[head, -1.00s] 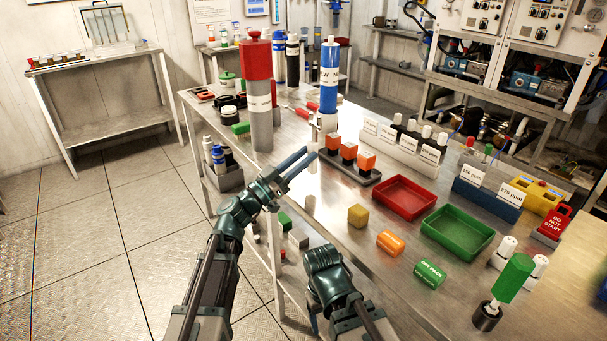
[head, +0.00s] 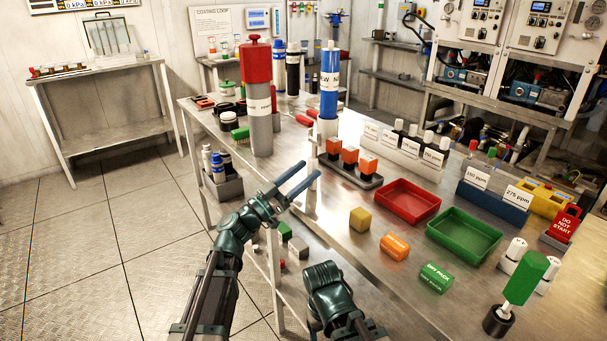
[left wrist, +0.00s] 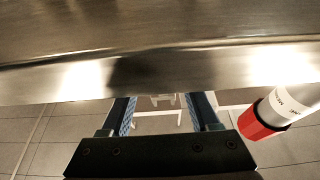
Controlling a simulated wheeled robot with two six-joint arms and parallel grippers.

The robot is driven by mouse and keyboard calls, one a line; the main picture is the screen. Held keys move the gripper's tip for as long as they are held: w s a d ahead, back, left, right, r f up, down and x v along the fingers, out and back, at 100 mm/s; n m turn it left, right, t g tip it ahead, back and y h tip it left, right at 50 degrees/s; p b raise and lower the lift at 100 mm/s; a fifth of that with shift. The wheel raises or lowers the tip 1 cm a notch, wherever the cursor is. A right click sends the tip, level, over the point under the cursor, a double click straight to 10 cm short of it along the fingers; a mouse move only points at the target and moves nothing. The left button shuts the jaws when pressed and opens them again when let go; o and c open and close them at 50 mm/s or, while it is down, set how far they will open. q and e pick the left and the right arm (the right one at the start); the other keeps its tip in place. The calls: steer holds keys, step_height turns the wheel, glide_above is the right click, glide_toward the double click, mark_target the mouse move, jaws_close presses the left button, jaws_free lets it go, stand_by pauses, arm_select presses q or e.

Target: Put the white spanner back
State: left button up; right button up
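I cannot make out a white spanner with certainty in either view. My left gripper (head: 312,168) is open and empty, with its two blue fingers apart near the left edge of the bench, just in front of the orange-topped blocks. In the left wrist view the open fingers (left wrist: 165,103) point toward the bench edge, and small pale parts show between them, too small to name. My right arm is folded at the bottom of the head view; its gripper does not show.
On the metal bench (head: 335,235) stand a tall red-and-grey cylinder (head: 259,125), a blue cylinder (head: 329,85), a red tray (head: 436,208) and a green tray (head: 494,248). A white cylinder with a red end (left wrist: 265,120) is close right in the wrist view.

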arm_select(q)
steer(key=shift+r, duration=0.15)
steer(key=shift+a, duration=0.1)
steer(key=b+v, duration=0.4)
steer(key=v, duration=0.8)
